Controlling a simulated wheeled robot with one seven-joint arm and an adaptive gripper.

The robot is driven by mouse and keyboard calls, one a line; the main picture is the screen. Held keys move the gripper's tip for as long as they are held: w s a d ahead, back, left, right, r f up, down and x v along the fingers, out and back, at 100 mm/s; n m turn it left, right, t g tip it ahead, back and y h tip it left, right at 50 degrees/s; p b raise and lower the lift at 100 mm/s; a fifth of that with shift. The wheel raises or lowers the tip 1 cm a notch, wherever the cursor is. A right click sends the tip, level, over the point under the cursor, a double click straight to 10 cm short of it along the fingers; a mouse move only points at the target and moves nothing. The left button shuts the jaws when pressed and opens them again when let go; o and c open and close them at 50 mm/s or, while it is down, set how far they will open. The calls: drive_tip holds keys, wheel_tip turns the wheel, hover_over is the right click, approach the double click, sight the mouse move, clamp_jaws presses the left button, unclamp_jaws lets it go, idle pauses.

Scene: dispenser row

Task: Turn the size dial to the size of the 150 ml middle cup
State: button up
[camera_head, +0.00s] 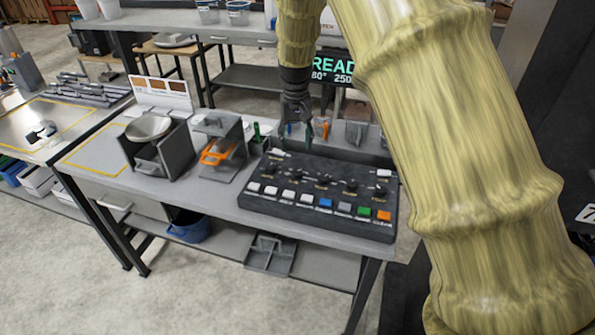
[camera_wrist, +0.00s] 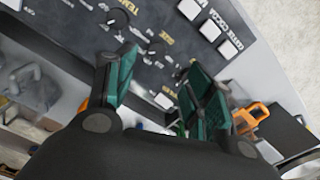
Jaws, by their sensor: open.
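The black control panel (camera_head: 318,196) stands on the bench, with a row of dark dials above a row of push buttons. It also shows in the wrist view (camera_wrist: 75,15). One label there reads TEMP; I cannot read which dial is the size dial. My gripper (camera_head: 294,135) points down above the panel's back left part. In the wrist view its green-padded fingers (camera_wrist: 160,66) are spread apart with nothing held. Dials show between and beyond the fingers, apart from them as far as I can see. The display (camera_head: 333,70) behind shows READ, 80° and 250, partly hidden by my arm.
Left of the panel stand a dispenser stand with an orange handle (camera_head: 217,152) and a grey unit with a round pan (camera_head: 148,127). Several cups (camera_head: 238,12) stand on the back bench. A blue bucket (camera_head: 188,226) sits on the lower shelf. My arm covers the right side.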

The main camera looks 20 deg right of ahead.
sight(297, 171)
drive_tip(key=shift+w+d+f+p, duration=0.15)
drive_tip(key=shift+f+p, duration=0.4)
drive_tip(key=shift+f, duration=1.5)
drive_tip(key=shift+w+f+p, duration=0.15)
drive_tip(key=shift+f+p, duration=0.45)
drive_tip(key=shift+f, duration=1.4)
drive_tip(key=shift+w+d+f+p, duration=0.15)
drive_tip(key=shift+f+p, duration=0.4)
drive_tip(key=shift+f, duration=1.5)
drive_tip(key=shift+a, duration=0.1)
drive_tip(key=shift+c, duration=0.2)
drive_tip(key=c, duration=1)
